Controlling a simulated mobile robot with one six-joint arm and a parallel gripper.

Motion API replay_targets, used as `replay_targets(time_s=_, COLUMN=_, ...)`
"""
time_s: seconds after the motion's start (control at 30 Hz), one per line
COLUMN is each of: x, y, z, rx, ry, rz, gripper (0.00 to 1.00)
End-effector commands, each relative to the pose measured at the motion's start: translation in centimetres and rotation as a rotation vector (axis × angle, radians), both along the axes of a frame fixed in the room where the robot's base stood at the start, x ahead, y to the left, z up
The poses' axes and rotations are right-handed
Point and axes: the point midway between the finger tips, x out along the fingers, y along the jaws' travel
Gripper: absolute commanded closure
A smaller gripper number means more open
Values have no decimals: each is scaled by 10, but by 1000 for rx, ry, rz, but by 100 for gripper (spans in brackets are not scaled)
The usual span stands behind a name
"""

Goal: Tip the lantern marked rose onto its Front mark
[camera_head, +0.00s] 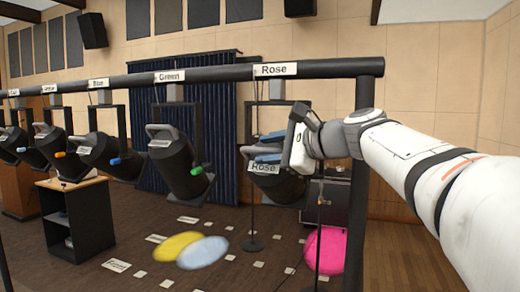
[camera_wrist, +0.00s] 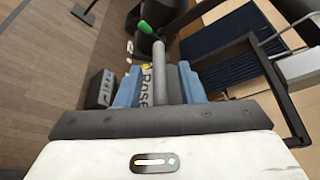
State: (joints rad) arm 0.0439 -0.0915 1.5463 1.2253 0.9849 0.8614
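The lantern marked rose (camera_head: 275,187) is a dark can hung in a yoke under the bar's right end. Its sign (camera_head: 275,70) reads Rose, and a Rose label shows on its body. My gripper (camera_head: 268,150) is at its rear top. In the wrist view my gripper (camera_wrist: 162,88) has its blue fingers apart, with the lantern's grey handle bar (camera_wrist: 159,72) between them. A gap shows on the left of the bar; contact on the right is unclear. A pink light pool (camera_head: 325,250) lies on the floor at right. The Front mark (camera_head: 117,265) is a white floor label at lower left.
Other lanterns hang left along the bar, including Green (camera_head: 180,165) and Blue (camera_head: 115,155). The bar's upright post (camera_head: 363,235) stands right of the lantern. Yellow (camera_head: 176,245) and pale blue (camera_head: 203,252) pools lie mid-floor. A dark stand (camera_head: 78,215) is at left.

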Motion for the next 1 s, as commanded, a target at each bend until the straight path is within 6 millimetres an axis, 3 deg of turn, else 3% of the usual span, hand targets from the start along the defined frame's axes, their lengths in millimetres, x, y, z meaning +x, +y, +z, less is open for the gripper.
replay_targets(time_s=0.2, x=13, y=17, z=-4, rx=-1, ry=0, rz=1, gripper=65)
replay_targets(time_s=0.5, x=14, y=19, z=-6, rx=-2, ry=-1, rz=1, gripper=65)
replay_targets(time_s=0.93, x=14, y=19, z=-5, rx=-1, ry=-1, rz=2, gripper=100)
replay_targets(time_s=1.0, x=14, y=20, z=-6, rx=-2, ry=-1, rz=3, gripper=100)
